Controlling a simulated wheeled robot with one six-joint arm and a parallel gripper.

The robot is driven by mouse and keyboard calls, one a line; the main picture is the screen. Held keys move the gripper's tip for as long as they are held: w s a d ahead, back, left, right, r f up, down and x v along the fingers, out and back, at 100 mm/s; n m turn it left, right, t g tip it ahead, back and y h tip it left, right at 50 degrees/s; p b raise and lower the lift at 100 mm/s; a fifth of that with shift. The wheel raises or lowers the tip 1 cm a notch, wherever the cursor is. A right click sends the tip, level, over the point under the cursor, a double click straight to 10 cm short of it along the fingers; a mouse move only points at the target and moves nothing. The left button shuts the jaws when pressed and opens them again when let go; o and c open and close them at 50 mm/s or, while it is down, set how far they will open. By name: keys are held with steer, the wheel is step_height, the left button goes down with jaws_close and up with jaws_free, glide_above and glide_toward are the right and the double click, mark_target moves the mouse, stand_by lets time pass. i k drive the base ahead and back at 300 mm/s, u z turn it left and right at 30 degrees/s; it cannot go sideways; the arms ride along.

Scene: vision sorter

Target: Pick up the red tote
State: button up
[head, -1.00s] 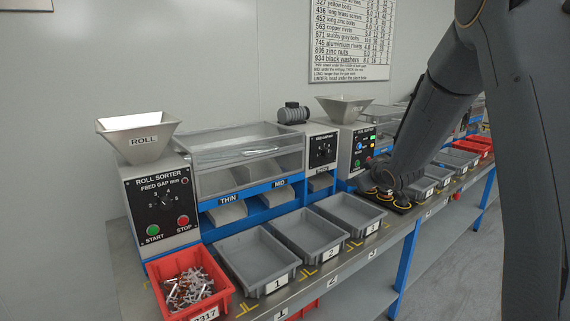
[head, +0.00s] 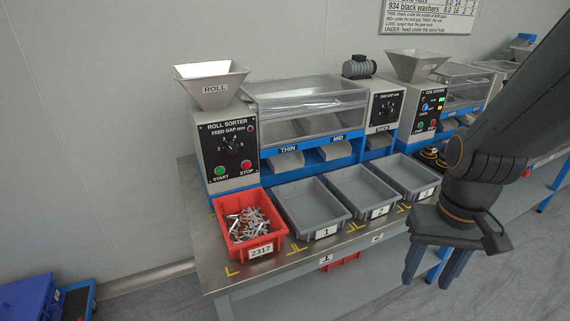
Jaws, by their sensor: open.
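The red tote (head: 233,241), labelled 2317 and filled with loose metal parts (head: 250,224), sits upright at the left front of the metal bench, in front of the roll sorter. My gripper (head: 427,285) hangs at the right, its two dark fingers pointing down and apart, in front of the bench edge. It is empty and well to the right of the tote. Nothing covers the tote.
Grey trays 1 (head: 314,214), 2 (head: 367,196) and 3 (head: 408,178) stand right of the tote on the bench (head: 290,262). The roll sorter (head: 228,150) stands behind it. Blue bins (head: 30,296) are on the floor at left. Floor in front of the bench is visible.

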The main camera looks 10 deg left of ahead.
mark_target(252, 227)
steer(key=u, duration=1.2)
